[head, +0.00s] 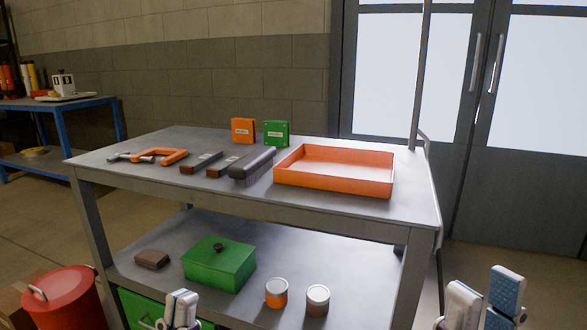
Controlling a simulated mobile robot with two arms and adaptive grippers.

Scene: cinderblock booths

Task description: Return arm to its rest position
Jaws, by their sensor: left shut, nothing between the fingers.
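My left gripper (181,307) shows at the bottom edge, left of centre, in front of the table's lower shelf. Its fingers are close together and shut, with nothing held between them. My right gripper (484,297) shows at the bottom right, right of the table. Its two fingers stand apart with a gap between them, and I see nothing in it. The rest of both arms is out of view below.
A red bin (68,300) stands at left; glazed doors (520,190) stand behind.

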